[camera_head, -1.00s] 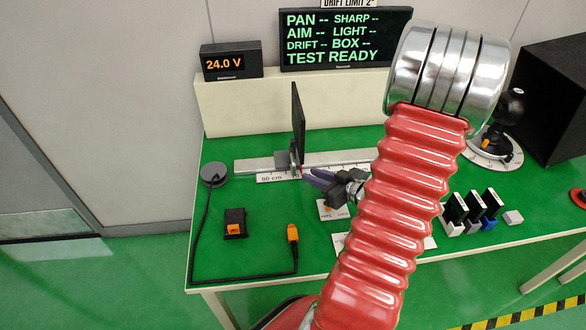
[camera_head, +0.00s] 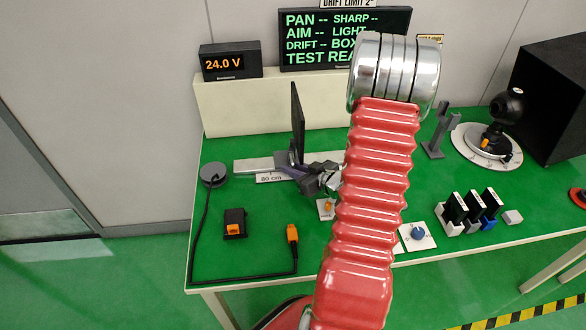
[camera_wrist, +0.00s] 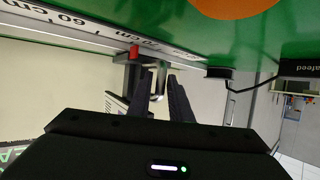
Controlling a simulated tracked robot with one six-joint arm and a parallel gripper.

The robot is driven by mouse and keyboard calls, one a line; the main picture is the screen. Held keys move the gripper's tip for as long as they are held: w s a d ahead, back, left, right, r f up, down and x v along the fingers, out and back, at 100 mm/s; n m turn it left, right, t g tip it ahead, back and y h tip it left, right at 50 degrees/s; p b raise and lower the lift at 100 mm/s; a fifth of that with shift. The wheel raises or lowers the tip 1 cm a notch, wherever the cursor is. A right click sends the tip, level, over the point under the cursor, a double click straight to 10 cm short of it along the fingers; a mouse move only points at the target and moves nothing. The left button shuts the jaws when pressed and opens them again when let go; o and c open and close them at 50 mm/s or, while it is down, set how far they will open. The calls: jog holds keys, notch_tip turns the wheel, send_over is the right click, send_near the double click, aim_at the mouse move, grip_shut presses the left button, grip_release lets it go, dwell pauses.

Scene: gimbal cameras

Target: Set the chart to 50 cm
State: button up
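The chart is a thin dark upright panel (camera_head: 297,122) on a carriage on the pale rail (camera_head: 248,165), seen nearly edge-on in the head view. In the wrist view, a red pointer (camera_wrist: 134,52) on the carriage sits near a partly hidden label that appears to read 70 cm; the 60 cm label (camera_wrist: 65,20) lies to its left. My gripper (camera_head: 293,172) is at the carriage, just below the chart. In the wrist view its fingers (camera_wrist: 162,88) are apart, with a silver post (camera_wrist: 161,72) in line with the gap. Contact with the post cannot be told.
My red arm hides the rail's right part in the head view. An orange-tipped cable (camera_head: 292,234) and a black block (camera_head: 234,222) lie at front left. A blue knob (camera_head: 418,233), several small upright cards (camera_head: 470,208) and a round turntable (camera_head: 490,145) are right.

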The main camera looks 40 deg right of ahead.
jog(key=shift+c, duration=0.2)
grip_shut()
dwell(0.5)
